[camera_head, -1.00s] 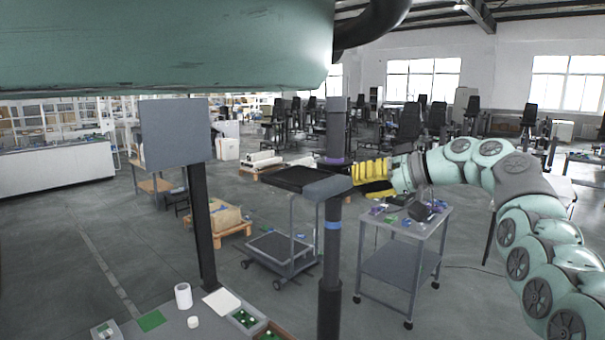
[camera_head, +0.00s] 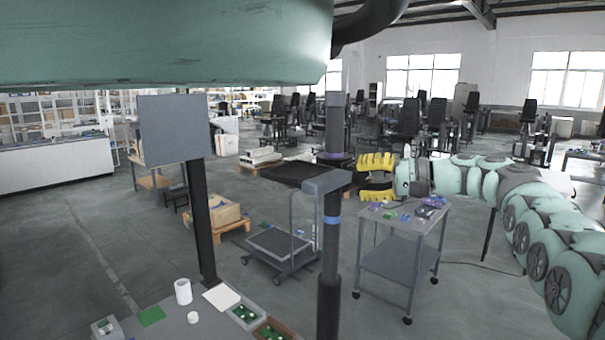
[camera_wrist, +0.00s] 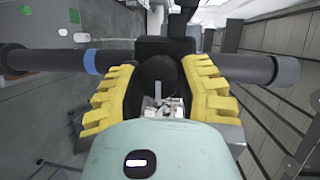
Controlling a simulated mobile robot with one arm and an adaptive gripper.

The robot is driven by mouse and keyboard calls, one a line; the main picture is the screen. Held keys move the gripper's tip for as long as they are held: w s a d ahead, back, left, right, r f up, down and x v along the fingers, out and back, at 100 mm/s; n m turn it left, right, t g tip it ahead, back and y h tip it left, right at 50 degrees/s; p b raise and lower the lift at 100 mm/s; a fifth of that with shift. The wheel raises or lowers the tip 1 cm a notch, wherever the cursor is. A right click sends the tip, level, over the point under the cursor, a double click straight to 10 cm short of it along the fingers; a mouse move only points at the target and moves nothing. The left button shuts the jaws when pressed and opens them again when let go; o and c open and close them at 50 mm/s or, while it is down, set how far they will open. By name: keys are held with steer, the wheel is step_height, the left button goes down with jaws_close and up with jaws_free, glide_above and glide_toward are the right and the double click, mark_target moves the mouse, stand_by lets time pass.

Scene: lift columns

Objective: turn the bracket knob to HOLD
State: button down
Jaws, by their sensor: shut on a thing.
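The column (camera_head: 329,262) stands upright in the head view, with a blue ring below its grey bracket (camera_head: 327,182). In the wrist view the column lies across the picture, and the bracket's black housing (camera_wrist: 165,46) sits in its middle. The bracket knob (camera_wrist: 158,72) is a dark round shape between my yellow fingers. My gripper (camera_head: 366,177) is at the bracket's right side, one finger above the other; in the wrist view my gripper (camera_wrist: 157,88) is shut on the knob. The fingers hide the knob in the head view. No HOLD mark or pointer is readable.
A grey cart (camera_head: 400,262) with small coloured items stands below my gripper. A dark flat platform (camera_head: 292,173) is behind the bracket, above a wheeled trolley (camera_head: 278,244). A grey panel on a post (camera_head: 174,130) stands left. A bench (camera_head: 215,325) with trays is in front.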

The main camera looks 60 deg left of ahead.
steer(key=shift+s+a+r, duration=0.1)
steer(key=shift+s+r, duration=0.1)
steer(key=shift+s, duration=0.05)
steer(key=c, duration=0.8)
jaws_free()
steer(key=shift+w, duration=0.1)
steer(key=shift+w+d, duration=0.3)
steer(key=shift+d, duration=0.05)
steer(key=f+v, duration=0.1)
steer(key=v, duration=0.5)
steer(key=shift+d+r, duration=0.25)
steer(key=shift+r, duration=0.2)
steer(key=shift+w, duration=0.15)
